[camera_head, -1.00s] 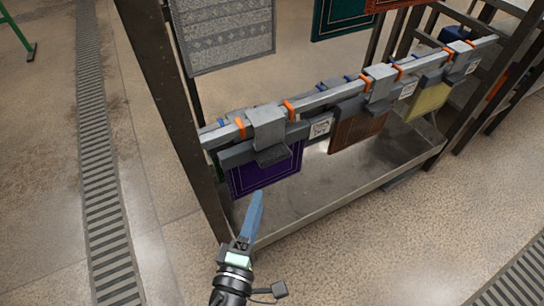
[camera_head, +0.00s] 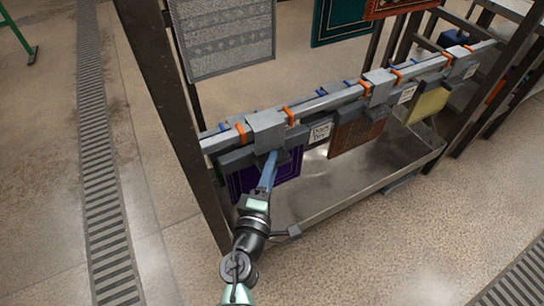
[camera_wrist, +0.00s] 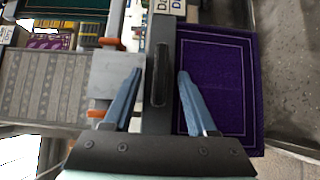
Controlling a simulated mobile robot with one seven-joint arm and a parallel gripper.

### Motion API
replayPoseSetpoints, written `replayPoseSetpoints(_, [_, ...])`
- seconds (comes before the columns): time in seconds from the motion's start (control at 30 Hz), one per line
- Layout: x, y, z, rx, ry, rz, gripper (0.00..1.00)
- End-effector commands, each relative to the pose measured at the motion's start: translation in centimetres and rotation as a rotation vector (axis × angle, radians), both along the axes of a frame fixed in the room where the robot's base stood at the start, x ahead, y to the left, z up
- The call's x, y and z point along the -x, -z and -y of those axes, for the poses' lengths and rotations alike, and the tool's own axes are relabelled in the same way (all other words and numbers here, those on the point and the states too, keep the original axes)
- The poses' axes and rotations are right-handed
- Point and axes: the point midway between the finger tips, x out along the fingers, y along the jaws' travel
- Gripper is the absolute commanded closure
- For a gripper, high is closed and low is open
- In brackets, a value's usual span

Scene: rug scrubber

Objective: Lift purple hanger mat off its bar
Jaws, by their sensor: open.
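The purple mat (camera_head: 243,182) hangs from its grey hanger at the left end of the bar (camera_head: 330,98). In the wrist view the purple mat (camera_wrist: 228,85) shows to the right, with a pale border line. The hanger's light grey hook block (camera_head: 266,130) sits over the bar. My gripper (camera_head: 271,158) is in front of the hanger and covers part of the mat. Its blue fingers are open, one on each side of the hanger's dark grey crosspiece (camera_wrist: 159,112), which has a raised dark grip. I cannot tell whether the fingers touch it.
A brown mat (camera_head: 357,137) and a yellow mat (camera_head: 427,103) hang farther right on the bar. A dark post (camera_head: 170,110) stands close to the left. A metal tray (camera_head: 330,190) lies below. A grey patterned mat (camera_head: 222,35) hangs behind.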

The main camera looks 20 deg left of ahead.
Motion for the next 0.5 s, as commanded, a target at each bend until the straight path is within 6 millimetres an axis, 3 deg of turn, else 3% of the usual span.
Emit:
replayPoseSetpoints(0.17, [0.00, 0.02, 0.04, 0.000, 0.001, 0.000, 0.43])
replayPoseSetpoints(0.5, [0.03, 0.02, 0.04, 0.000, 0.001, 0.000, 1.00])
